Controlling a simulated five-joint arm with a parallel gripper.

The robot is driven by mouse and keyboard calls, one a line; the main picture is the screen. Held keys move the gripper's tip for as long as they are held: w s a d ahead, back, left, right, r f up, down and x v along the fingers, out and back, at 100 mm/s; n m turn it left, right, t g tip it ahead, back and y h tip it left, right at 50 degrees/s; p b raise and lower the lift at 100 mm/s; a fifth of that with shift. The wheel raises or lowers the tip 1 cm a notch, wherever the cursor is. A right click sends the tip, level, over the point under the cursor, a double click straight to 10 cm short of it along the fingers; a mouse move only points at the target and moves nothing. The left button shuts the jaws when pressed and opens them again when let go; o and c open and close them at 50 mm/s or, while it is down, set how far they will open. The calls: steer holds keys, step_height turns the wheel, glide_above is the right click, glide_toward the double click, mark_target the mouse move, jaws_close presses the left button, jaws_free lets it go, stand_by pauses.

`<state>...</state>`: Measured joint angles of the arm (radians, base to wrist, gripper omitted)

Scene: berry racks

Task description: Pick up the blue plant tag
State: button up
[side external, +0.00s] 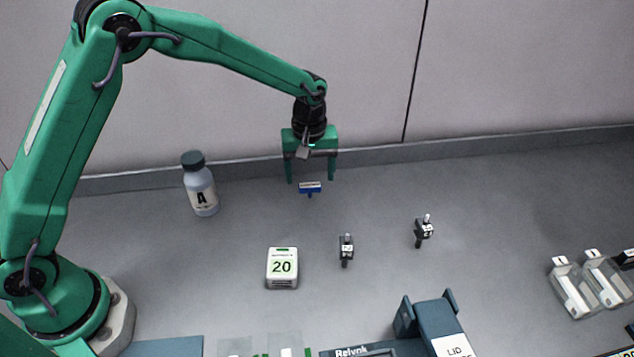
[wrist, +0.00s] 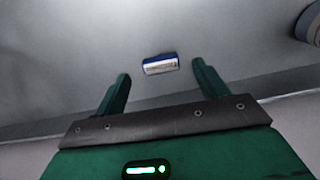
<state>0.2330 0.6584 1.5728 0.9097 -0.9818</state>
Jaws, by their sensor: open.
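The blue plant tag (side external: 310,188) is small, with a white label strip, and lies on the grey bench near the back wall. In the wrist view the tag (wrist: 160,64) shows just beyond the fingertips, roughly centred between them. My gripper (side external: 311,180) is open and points down, with a green finger to each side of the tag in the side view. In the wrist view my gripper (wrist: 160,72) has nothing between its fingers. The exact height of the fingertips above the bench is hard to tell.
A blue-grey holder (side external: 436,325) and clear containers (side external: 572,288) stand at front right.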

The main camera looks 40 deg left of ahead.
mark_target(310, 185)
steer(key=shift+a+f, duration=0.1)
steer(key=shift+f, duration=2.45)
steer(key=shift+c, duration=0.4)
steer(key=c, duration=1)
